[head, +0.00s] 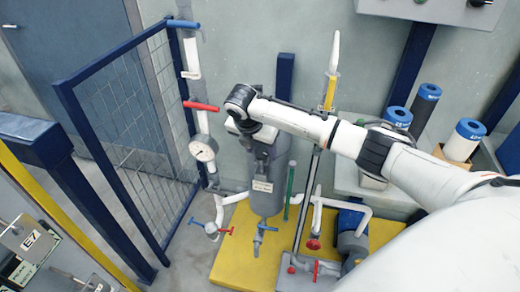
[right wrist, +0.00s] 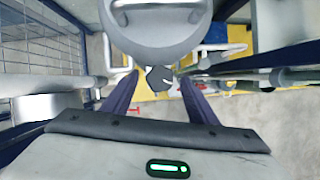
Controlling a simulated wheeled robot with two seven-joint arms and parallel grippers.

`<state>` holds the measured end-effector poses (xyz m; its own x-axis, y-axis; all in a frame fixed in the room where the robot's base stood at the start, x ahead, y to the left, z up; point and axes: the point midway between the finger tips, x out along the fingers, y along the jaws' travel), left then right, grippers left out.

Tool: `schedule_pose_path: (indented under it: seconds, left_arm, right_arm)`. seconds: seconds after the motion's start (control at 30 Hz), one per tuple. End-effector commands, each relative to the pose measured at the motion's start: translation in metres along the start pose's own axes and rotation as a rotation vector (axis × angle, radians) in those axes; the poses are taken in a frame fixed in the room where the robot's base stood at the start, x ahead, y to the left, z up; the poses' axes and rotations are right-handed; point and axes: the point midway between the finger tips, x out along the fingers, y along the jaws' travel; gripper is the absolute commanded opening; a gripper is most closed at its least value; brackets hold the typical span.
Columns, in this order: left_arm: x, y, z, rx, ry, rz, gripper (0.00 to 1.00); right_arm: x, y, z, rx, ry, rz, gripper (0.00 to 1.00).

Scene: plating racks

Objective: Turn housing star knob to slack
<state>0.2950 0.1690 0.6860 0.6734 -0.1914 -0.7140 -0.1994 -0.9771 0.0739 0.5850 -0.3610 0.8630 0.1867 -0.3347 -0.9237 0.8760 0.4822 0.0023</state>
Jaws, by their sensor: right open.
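The grey cylindrical housing (head: 264,185) stands upright on a yellow base, with a small white label on its front. My right arm reaches in from the right, and its end is at the top of the housing; the fingers cannot be made out in the head view. In the right wrist view the housing's round grey lid (right wrist: 158,38) fills the top middle. A dark lobed star knob (right wrist: 160,80) shows at the lid's near edge. My right gripper (right wrist: 158,84) is open, with one dark finger on each side of the knob; contact cannot be told. My left gripper is not in view.
A pressure gauge (head: 203,148) and a red-handled valve (head: 202,106) are on the pipe left of the housing. A blue mesh gate (head: 125,140) stands further left. Blue-handled valve (head: 262,228) sits below the housing. White cylinders with blue caps (head: 425,105) stand at right.

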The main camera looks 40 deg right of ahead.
Motion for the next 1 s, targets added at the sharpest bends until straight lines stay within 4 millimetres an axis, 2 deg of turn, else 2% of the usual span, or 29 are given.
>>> schedule_pose_path:
  seconds: [0.1,0.33,0.67,1.0]
  left_arm:
    - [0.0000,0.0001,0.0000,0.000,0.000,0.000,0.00]
    - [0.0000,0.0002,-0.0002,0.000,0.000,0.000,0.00]
    - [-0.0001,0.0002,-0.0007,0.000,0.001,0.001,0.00]
    - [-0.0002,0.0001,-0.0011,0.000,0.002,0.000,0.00]
  right_arm:
    - [-0.0001,0.0001,-0.0003,0.000,0.000,0.000,0.52]
    - [-0.0004,0.0002,-0.0004,0.000,0.001,0.000,0.13]
    - [-0.0004,-0.0007,-0.0004,-0.049,0.001,0.020,0.12]
    - [-0.0003,-0.0039,0.0005,-0.254,0.000,0.101,0.12]
